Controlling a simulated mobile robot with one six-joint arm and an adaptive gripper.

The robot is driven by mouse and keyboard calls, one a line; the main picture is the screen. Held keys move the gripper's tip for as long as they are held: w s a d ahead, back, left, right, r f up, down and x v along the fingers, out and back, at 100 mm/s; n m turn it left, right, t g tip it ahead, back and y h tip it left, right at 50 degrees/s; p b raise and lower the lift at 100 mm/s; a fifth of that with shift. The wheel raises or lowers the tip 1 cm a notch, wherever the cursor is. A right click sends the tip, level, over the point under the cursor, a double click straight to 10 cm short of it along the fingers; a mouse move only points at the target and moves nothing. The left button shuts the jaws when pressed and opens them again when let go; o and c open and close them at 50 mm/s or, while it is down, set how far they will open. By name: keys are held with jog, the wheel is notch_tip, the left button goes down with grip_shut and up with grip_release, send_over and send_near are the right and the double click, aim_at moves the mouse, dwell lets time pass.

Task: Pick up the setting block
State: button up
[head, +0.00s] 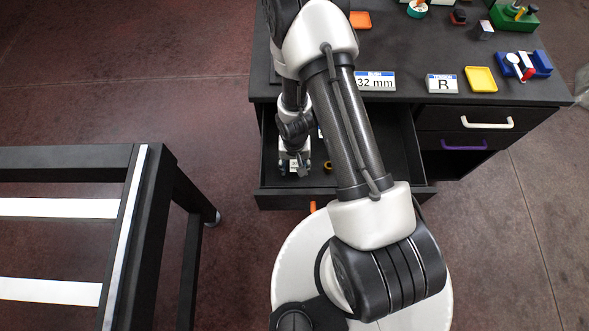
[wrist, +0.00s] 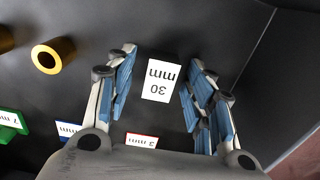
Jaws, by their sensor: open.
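A white-faced block marked "30 mm" (wrist: 162,80) lies in the open drawer (head: 385,188), its print upside down in the wrist view. My gripper (wrist: 160,76) is open, with its blue-padded fingers on either side of the block in that view. A gap shows between the block and each finger, so neither appears to touch it. I cannot tell how far the fingertips are above the drawer floor. In the head view my gripper (head: 294,168) reaches into the left part of the drawer, and the block is not clear there.
Brass rings (wrist: 67,48) lie left of my gripper in the wrist view. Smaller labelled blocks, green (wrist: 12,119), blue (wrist: 68,127) and red (wrist: 141,140), lie near the gripper's base. The drawer wall (wrist: 262,50) rises close on the right. A dark table (head: 425,50) stands above the drawer.

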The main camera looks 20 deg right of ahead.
jog(key=shift+r, duration=0.1)
grip_shut()
dwell(0.5)
